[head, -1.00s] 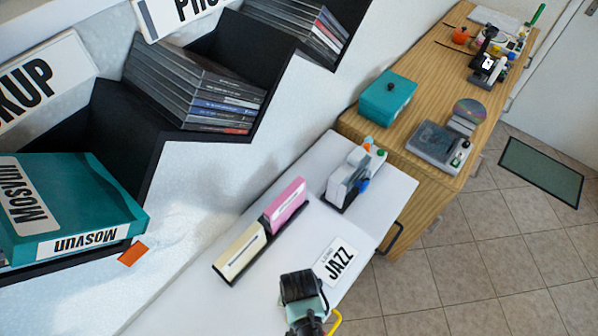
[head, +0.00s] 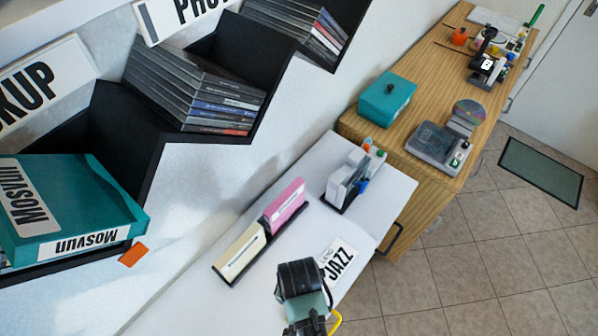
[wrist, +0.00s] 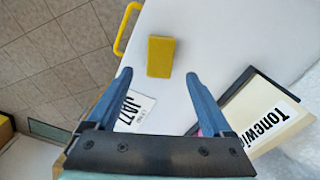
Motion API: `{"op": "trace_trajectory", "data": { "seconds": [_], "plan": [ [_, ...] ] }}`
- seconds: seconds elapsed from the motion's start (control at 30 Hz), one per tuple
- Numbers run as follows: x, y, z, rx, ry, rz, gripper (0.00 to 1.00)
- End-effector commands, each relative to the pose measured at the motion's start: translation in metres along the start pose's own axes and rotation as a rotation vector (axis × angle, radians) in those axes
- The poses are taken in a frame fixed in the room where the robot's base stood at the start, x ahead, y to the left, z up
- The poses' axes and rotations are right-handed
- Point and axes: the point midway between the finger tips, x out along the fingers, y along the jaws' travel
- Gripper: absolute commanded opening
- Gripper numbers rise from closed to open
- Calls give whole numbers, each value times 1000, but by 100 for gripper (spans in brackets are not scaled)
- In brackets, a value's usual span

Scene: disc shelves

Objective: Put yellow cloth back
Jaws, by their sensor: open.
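The yellow cloth (wrist: 160,56) looks like a small flat yellow block on the white counter in the wrist view. My gripper (wrist: 158,75) is open, with its two blue fingers spread wide. The cloth appears between and just beyond the fingertips and is not gripped. A yellow rail (wrist: 125,28) shows at the counter's edge beside the cloth. In the head view my gripper end (head: 302,278) is over the white counter, and it seems to hide the cloth. The rail (head: 335,322) shows partly there.
A JAZZ card (head: 339,262) lies near the gripper. A rack with cream (head: 240,254) and pink (head: 287,205) cases stands behind. A small grey organiser (head: 346,182) is at the counter's far end. A wooden cabinet (head: 420,60) stands beyond. Disc shelves (head: 180,150) rise at left.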

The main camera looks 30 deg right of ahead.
Motion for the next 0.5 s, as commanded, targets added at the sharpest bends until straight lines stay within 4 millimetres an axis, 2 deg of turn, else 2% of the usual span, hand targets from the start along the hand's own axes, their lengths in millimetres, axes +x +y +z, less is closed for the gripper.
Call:
{"op": "trace_trajectory", "data": {
  "seconds": [0.03, 0.2, 0.33, 0.5],
  "plan": [
    [-10, -1, -1, 0, 4, -3, 85],
    [-36, 0, -1, 0, 3, -2, 85],
    [-48, 0, 0, 0, 1, 0, 85],
    [-53, 0, 0, 0, -1, 1, 85]
  ]
}}
